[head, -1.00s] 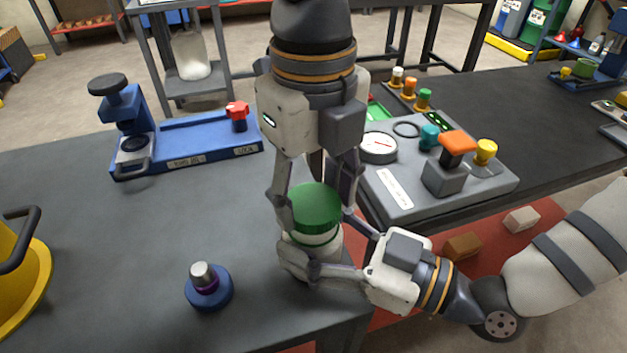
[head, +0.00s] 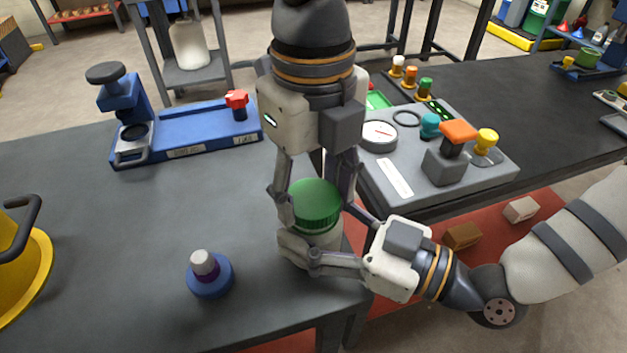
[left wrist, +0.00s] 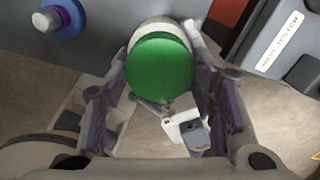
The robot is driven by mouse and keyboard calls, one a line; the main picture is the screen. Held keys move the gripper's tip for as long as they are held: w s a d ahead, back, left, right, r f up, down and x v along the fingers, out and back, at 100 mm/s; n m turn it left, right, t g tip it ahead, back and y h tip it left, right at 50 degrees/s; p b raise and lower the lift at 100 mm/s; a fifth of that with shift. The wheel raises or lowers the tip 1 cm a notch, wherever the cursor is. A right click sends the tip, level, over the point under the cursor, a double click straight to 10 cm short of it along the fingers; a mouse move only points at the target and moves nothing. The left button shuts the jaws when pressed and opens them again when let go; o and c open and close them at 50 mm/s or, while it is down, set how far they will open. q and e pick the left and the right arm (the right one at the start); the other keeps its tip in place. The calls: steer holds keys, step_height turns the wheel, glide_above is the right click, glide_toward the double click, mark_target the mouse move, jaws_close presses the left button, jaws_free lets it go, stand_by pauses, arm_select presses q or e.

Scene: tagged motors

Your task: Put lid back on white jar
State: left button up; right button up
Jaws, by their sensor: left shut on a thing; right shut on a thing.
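The green lid (head: 315,203) is between the fingers of my left gripper (head: 316,208), which comes down from above and is shut on it. The lid is right above the white jar (head: 322,243), in line with it; I cannot tell if it is fully seated. My right gripper (head: 308,258) comes in from the right and is shut around the jar's body, hiding part of it. The jar is upright near the table's right edge. In the left wrist view the round lid (left wrist: 160,68) covers most of the jar (left wrist: 160,27), and part of my right gripper shows below.
A blue knob with a grey-white top (head: 209,275) stands on the table left of the jar. A blue fixture (head: 185,135) is behind it, and a yellow object (head: 30,275) is at the far left. A grey tester panel (head: 440,185) lies to the right. The table between is clear.

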arm_select(q)
steer(key=shift+f, duration=0.15)
steer(key=m, duration=1.6)
steer(key=shift+m, duration=0.3)
steer(key=m, duration=0.5)
steer(key=shift+s+d+f, duration=0.1)
steer(key=shift+s+f, duration=0.1)
steer(key=shift+s, duration=0.05)
steer(key=shift+w+a+r+m, duration=0.15)
steer(key=shift+w+a+m, duration=0.1)
steer(key=shift+m, duration=0.35)
